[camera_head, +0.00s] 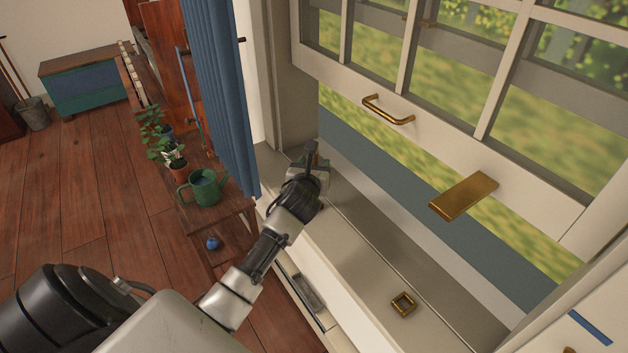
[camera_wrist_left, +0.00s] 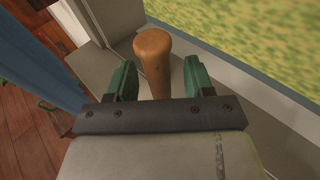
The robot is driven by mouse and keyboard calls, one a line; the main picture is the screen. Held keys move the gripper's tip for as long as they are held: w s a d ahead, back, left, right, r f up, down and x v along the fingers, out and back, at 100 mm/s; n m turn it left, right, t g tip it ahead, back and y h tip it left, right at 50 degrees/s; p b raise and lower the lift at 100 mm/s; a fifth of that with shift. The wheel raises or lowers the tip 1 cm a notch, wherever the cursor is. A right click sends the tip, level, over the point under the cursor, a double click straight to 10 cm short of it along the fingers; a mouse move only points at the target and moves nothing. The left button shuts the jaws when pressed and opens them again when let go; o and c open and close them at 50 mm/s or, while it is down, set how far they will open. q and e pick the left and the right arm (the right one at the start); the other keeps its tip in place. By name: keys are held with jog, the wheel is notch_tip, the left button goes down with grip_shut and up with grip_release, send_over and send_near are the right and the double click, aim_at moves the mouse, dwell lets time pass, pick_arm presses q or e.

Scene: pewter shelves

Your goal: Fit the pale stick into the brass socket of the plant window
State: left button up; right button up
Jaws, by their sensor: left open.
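The brass socket (camera_head: 403,304) is a small square frame on the pale window sill (camera_head: 360,262), and its opening looks empty. In the left wrist view a wooden stick (camera_wrist_left: 155,66) with a rounded top stands between the two green fingers; it looks orange-brown. My left gripper (camera_head: 313,160) is open around it, with a gap visible at each side. In the head view the gripper mostly hides the stick at the far left end of the sill. My right gripper is not in view.
The raised sash has a brass handle (camera_head: 388,120) and a brass plate (camera_head: 463,196) jutting over the sill. A blue curtain (camera_head: 220,95) hangs left of my gripper. A wooden bench holds potted plants (camera_head: 165,150) and a green watering can (camera_head: 204,188). The sill between gripper and socket looks clear.

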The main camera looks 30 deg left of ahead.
pick_arm(q)
grip_shut()
jog(key=shift+r, duration=0.1)
dwell(0.3)
